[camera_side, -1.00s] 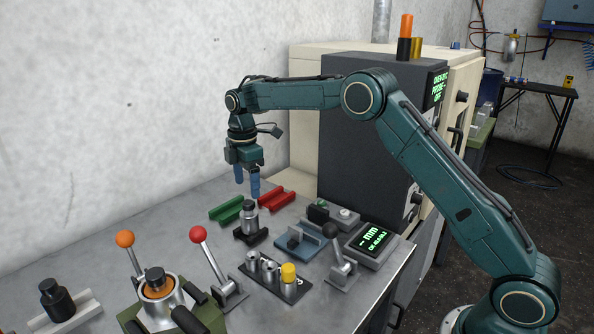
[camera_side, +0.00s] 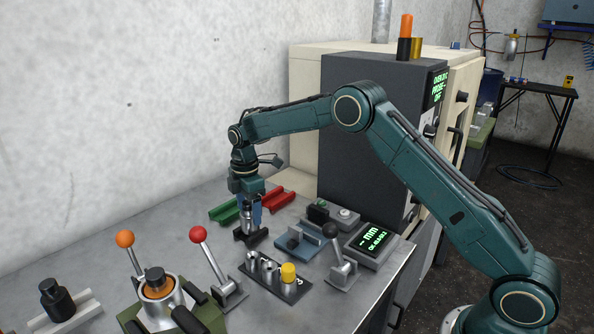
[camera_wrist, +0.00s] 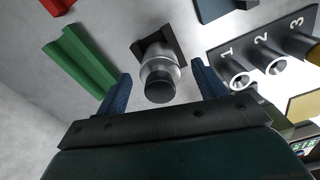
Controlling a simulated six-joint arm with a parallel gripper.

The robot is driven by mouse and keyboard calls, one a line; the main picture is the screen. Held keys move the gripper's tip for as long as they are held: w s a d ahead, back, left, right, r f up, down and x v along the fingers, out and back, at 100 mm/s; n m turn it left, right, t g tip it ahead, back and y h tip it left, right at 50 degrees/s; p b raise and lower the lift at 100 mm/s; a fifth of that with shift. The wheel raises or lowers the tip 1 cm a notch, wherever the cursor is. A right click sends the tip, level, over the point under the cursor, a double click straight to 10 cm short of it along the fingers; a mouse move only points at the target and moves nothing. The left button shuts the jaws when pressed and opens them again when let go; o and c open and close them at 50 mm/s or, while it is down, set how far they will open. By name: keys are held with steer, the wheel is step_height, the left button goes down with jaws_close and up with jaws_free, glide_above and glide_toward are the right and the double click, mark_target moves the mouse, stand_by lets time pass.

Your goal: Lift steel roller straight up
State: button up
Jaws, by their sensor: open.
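The steel roller (camera_side: 247,219) has a shiny body and a dark top and stands upright in a black cradle (camera_side: 250,238). In the wrist view the roller (camera_wrist: 160,74) shows from above, in front of the black cradle (camera_wrist: 146,46). My gripper (camera_side: 248,206) is lowered over the roller, with its blue fingers on either side of it. In the wrist view the fingers of my gripper (camera_wrist: 160,88) are apart, with the roller between them and gaps showing on both sides. The side view does not show clearly whether a finger touches the roller.
A green V-block (camera_side: 225,211) and a red one (camera_side: 275,200) lie behind the cradle. A numbered block with pins (camera_side: 270,277) stands in front to the right. A red-knobbed lever (camera_side: 207,255) rises at the front left. A blue fixture (camera_side: 297,241) sits to the right.

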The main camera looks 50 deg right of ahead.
steer(key=shift+f, duration=1.4)
steer(key=shift+r, duration=0.1)
steer(key=c, duration=1.4)
steer(key=shift+r, duration=0.15)
step_height(320, 180, up, 20)
steer(key=shift+f, duration=0.15)
